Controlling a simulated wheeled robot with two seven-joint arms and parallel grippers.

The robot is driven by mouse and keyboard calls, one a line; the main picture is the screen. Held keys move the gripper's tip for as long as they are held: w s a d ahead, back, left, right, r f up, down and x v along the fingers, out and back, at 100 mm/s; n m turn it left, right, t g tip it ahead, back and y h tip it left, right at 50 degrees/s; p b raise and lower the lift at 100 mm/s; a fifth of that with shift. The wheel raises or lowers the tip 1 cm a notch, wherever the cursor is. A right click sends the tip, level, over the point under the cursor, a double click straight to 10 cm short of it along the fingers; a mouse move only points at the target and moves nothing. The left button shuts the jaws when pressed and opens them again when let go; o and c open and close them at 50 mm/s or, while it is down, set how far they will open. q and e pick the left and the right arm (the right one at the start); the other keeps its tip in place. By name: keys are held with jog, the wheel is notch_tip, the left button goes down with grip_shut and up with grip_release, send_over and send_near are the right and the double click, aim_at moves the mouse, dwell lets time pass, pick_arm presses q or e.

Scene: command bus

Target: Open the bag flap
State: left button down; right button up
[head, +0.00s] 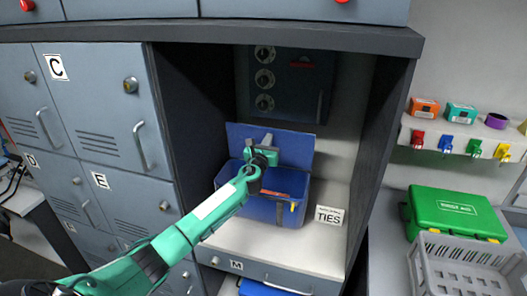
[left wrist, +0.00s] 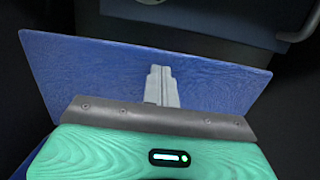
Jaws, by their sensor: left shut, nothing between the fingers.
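The blue bag (head: 265,210) stands on the shelf of an open alcove. Its flap (head: 298,150) is raised and stands nearly upright at the back of the bag, so the mouth is uncovered. Something reddish shows inside the mouth, partly hidden by my arm. My left gripper (head: 267,140) is over the bag in front of the flap, with its fingers shut and empty. In the left wrist view the flap (left wrist: 100,75) spreads broad behind the shut fingers (left wrist: 161,85). I cannot tell whether the fingertips touch it. My right gripper is not in view.
Dark alcove walls (head: 375,150) close in on both sides. A panel with dials (head: 285,85) is behind the flap. A TIES card (head: 328,216) stands right of the bag. Lockers (head: 110,110) are at left; a green case (head: 455,213) and grey basket (head: 465,265) are at right.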

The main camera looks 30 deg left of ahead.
pick_arm(q)
jog(key=shift+b+x, duration=0.6)
jog(key=shift+x, duration=1.5)
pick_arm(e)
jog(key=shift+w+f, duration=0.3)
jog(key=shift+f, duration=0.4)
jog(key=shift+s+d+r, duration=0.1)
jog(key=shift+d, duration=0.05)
